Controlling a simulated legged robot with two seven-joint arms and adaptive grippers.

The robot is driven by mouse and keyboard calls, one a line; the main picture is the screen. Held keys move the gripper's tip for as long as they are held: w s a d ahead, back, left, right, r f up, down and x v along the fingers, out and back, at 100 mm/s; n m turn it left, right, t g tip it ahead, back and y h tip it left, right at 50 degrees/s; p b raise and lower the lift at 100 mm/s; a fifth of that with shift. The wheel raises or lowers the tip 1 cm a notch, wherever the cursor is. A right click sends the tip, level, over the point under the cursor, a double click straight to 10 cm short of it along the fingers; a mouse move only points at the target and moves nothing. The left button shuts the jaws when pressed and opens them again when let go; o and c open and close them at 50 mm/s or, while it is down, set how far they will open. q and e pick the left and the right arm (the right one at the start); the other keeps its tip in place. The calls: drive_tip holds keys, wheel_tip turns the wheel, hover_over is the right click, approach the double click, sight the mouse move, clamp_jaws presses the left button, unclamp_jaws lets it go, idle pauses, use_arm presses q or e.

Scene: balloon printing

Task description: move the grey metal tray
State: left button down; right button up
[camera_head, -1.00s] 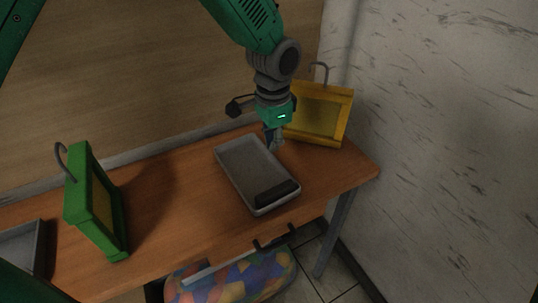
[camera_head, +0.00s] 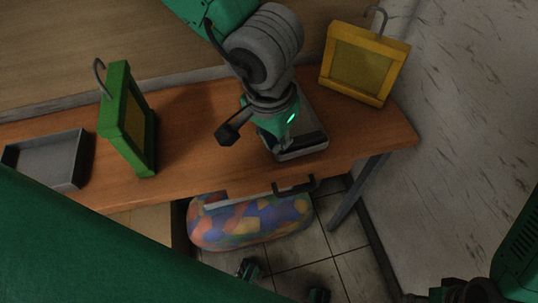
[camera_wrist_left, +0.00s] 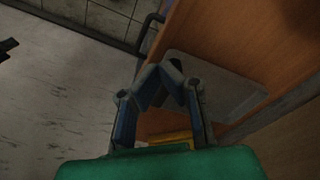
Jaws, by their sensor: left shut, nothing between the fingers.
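A grey tray (camera_head: 312,106) lies on the wooden table, mostly hidden by my left arm in the head view. Its front end shows below the wrist. A second shallow grey tray (camera_head: 47,160) lies at the table's left end. My left gripper (camera_head: 273,143) is over the first tray in the head view; its fingertips are hard to make out there. In the left wrist view the left gripper (camera_wrist_left: 168,72) is shut and empty, its fingers in front of a grey tray surface (camera_wrist_left: 222,82). I cannot tell if they touch it.
A green frame with a hook (camera_head: 127,118) stands between the trays. A yellow framed screen with a hook (camera_head: 364,62) stands at the right end of the table (camera_head: 197,140). A wall is to the right. A colourful patterned bundle (camera_head: 250,222) lies below the table.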

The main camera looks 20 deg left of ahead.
sight(272, 167)
use_arm(q)
drive_tip(key=shift+g+y, duration=0.3)
drive_tip(key=shift+g, duration=0.1)
drive_tip(key=f, duration=0.3)
drive_tip(key=s+a+f+b, duration=0.1)
drive_tip(key=f, duration=0.2)
drive_tip(key=s+a+f+b, duration=0.1)
drive_tip(key=f, duration=0.2)
drive_tip(key=shift+s+f, duration=0.1)
drive_tip(key=shift+s, duration=0.1)
drive_tip(key=w, duration=0.1)
drive_tip(key=w+d, duration=0.1)
drive_tip(key=w, duration=0.1)
drive_tip(key=shift+d+f, duration=0.15)
drive_tip(key=shift+f, duration=0.1)
drive_tip(key=shift+w, duration=0.4)
use_arm(e)
drive_tip(key=shift+w+a+f, duration=0.1)
drive_tip(key=shift+a+f, duration=0.1)
drive_tip(key=shift+f, duration=0.2)
drive_tip(key=shift+w+a+f, duration=0.1)
drive_tip(key=shift+a+f, duration=0.05)
drive_tip(key=shift+f, duration=0.25)
use_arm(q)
drive_tip(key=shift+a, duration=0.2)
use_arm(e)
drive_tip(key=shift+a, duration=0.1)
